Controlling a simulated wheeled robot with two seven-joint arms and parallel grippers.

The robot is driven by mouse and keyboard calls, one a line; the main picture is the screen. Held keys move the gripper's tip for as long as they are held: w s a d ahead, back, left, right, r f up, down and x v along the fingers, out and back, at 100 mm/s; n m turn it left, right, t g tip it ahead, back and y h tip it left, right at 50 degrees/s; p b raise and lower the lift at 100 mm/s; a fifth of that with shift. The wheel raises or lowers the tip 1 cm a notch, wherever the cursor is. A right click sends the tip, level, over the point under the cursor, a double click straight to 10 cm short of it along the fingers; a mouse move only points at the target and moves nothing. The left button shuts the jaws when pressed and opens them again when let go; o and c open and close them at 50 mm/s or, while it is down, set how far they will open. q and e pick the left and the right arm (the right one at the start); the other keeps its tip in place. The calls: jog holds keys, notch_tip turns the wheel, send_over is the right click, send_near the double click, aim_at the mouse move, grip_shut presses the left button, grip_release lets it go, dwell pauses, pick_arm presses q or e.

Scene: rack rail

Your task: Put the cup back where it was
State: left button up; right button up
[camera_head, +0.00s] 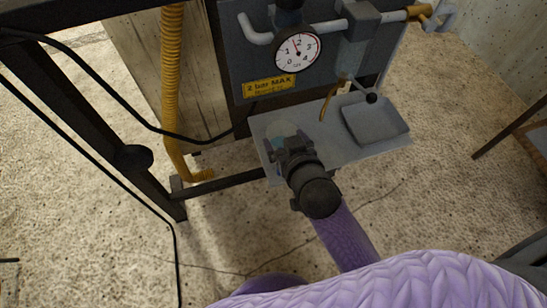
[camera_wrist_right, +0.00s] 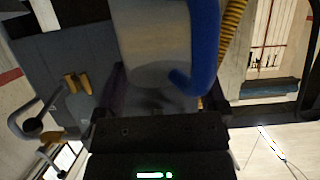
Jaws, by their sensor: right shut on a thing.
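The cup (camera_head: 283,131) is a pale, light-grey round vessel at the left end of a grey metal shelf (camera_head: 325,150), under the gauge panel. My right gripper (camera_head: 289,147) is shut on the cup, reaching it from the front. The gripper and wrist hide much of the cup in the head view. In the right wrist view the cup (camera_wrist_right: 150,50) fills the upper middle, between the dark fingers (camera_wrist_right: 160,95). I cannot tell whether its base touches the shelf. My left gripper is not in view.
A shallow grey tray (camera_head: 375,122) sits on the shelf's right part. Above it are a pressure gauge (camera_head: 297,52), pipes and a small lever (camera_head: 371,97). A yellow hose (camera_head: 172,90) and dark frame stand left.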

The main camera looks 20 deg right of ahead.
jog(key=shift+f, duration=0.75)
notch_tip(320, 180, down, 3)
jog(key=b, duration=0.2)
jog(key=shift+f+b, duration=0.15)
jog(key=shift+b, duration=0.2)
jog(key=shift+r, duration=0.25)
jog(key=shift+f, duration=0.2)
jog(key=o, duration=1)
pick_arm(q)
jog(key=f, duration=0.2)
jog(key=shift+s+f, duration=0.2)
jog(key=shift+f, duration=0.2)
pick_arm(e)
jog(key=shift+r, duration=0.1)
